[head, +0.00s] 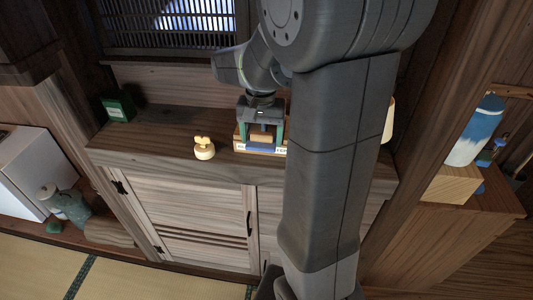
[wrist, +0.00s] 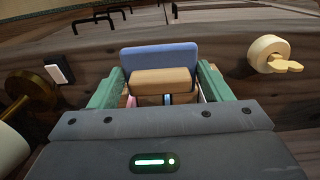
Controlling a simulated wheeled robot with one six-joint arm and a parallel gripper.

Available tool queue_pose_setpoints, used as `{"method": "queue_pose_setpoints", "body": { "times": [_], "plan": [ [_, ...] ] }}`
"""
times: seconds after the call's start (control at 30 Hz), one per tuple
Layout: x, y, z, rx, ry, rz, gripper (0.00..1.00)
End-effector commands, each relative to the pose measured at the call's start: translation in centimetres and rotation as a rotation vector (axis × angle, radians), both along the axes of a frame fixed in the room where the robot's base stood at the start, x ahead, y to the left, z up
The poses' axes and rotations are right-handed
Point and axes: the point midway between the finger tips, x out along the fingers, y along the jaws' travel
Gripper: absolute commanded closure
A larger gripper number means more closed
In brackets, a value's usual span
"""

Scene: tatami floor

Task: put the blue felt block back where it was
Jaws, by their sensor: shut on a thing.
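The blue felt block (head: 262,148), with a tan upper part, is between the fingers of my gripper (head: 262,137) over the cabinet top. The wrist view also shows the blue felt block (wrist: 160,57), its tan part nearer the camera. My gripper (wrist: 161,82) is shut on it, one green finger at each end. A small wooden box with a white label (head: 241,136) stands at the same spot; the block overlaps its label in the head view. Whether the block touches the box cannot be told. My fingers and the block hide much of the box.
A pale yellow knobbed object (head: 204,148) stands left of the box on the wooden cabinet (head: 165,143). A dark green box (head: 118,108) stands further left. A cream object (head: 389,121) is at the right, partly behind my arm. Bare cabinet top lies between the green box and yellow object.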

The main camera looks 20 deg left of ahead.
Motion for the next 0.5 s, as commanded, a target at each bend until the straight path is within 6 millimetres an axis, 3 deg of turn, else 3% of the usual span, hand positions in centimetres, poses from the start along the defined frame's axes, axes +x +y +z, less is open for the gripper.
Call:
{"method": "queue_pose_setpoints", "body": {
  "times": [0.1,0.5],
  "plan": [
    [0.0,-0.1,-2.2,-0.003,0.003,0.0,0.49],
    [0.0,0.0,-6.9,-0.003,0.002,0.0,0.49]
  ]
}}
